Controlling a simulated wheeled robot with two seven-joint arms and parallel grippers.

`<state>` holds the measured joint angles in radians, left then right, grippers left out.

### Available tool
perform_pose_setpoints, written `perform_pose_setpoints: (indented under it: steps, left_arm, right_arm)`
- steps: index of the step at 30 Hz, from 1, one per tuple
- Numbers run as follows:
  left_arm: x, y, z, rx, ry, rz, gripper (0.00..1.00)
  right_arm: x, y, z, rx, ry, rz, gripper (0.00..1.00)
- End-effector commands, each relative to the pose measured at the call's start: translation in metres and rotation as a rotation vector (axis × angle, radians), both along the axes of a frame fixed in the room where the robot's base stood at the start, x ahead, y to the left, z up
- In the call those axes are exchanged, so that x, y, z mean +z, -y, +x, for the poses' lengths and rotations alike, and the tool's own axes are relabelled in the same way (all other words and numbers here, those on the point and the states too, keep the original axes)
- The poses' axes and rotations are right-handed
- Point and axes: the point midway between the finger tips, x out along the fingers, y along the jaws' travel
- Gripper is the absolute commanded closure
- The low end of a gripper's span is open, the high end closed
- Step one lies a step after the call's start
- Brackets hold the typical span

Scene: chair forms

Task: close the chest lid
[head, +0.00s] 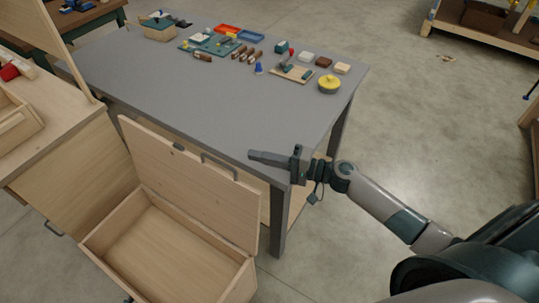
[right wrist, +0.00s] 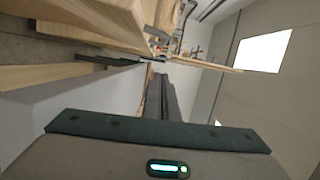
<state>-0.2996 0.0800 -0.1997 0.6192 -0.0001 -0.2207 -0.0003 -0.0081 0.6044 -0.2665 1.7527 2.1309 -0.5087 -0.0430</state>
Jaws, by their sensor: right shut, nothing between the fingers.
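The light wooden chest (head: 243,272) stands on the floor at the lower left in the head view. Its inside shows empty. Its lid (head: 190,190) is open and stands up at the back edge, with a dark handle (head: 219,166) near its top edge. My right gripper (head: 252,156) is shut and empty, with its fingertips in the picture just above and right of the lid's upper right corner. Whether they touch the lid cannot be told. In the right wrist view the shut fingers (right wrist: 163,97) point away, near pale wooden boards. My left gripper is not in view.
A grey table (head: 190,85) stands behind the chest, with several tools, trays and small blocks along its far side. A wooden cabinet (head: 85,165) stands left of the chest. The concrete floor (head: 430,120) is open to the right.

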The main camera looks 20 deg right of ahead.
Motion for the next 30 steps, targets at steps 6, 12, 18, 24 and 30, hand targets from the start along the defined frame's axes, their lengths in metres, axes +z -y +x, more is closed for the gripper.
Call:
perform_pose_setpoints:
  steps: [6,12,18,24,30]
  left_arm:
    - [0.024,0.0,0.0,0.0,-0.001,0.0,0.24]
    - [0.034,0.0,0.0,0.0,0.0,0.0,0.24]
    - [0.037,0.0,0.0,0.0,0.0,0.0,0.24]
    - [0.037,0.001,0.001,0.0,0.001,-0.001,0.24]
    - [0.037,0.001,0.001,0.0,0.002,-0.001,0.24]
  right_arm:
    - [0.003,-0.029,0.01,0.002,-0.004,0.003,1.0]
    - [0.0,-0.046,-0.001,0.001,-0.002,0.002,1.0]
    - [-0.002,-0.052,-0.005,0.0,-0.001,0.001,1.0]
    - [-0.003,-0.052,-0.005,0.0,-0.001,0.001,1.0]
    - [-0.002,-0.053,-0.006,0.0,0.001,-0.002,1.0]
